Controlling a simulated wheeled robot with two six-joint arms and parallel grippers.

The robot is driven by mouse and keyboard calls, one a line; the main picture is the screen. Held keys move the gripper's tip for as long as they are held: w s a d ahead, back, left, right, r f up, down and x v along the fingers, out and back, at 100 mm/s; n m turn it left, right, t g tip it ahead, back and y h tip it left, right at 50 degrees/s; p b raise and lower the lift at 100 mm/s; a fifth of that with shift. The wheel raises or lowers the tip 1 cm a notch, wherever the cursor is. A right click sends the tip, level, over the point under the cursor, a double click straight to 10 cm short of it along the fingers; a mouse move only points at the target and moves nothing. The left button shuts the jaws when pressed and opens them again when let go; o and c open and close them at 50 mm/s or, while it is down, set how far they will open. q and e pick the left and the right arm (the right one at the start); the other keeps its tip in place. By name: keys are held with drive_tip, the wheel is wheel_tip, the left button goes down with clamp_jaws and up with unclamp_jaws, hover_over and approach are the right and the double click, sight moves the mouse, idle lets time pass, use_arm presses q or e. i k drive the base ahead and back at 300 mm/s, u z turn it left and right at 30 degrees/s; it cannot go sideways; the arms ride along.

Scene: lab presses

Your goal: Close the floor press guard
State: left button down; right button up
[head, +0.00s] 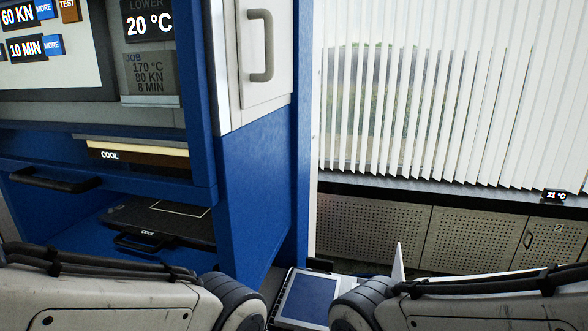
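The blue press (262,190) fills the left of the head view, close in front of me. Its front bay is open to view, with a pale and brown plate marked COOL (140,153) above a dark tray (175,222) with a small handle. A black bar handle (55,181) crosses the front of the bay at the left. A light panel (287,35) with a grey upright handle (262,45) is at the top right of the press. I cannot tell which handled part is the guard. Both my grippers are out of view; only my arm links show along the bottom.
A control screen (50,70) and a temperature display (150,27) sit above the bay. A window with white blinds (420,110) and perforated cabinets (375,230) stand at the right. A blue-topped pale object (305,299) lies low between my arms.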

sight(202, 190)
drive_tip(key=k, duration=1.2)
drive_tip(key=u, duration=1)
drive_tip(key=i, duration=1.2)
drive_tip(key=z, duration=0.3)
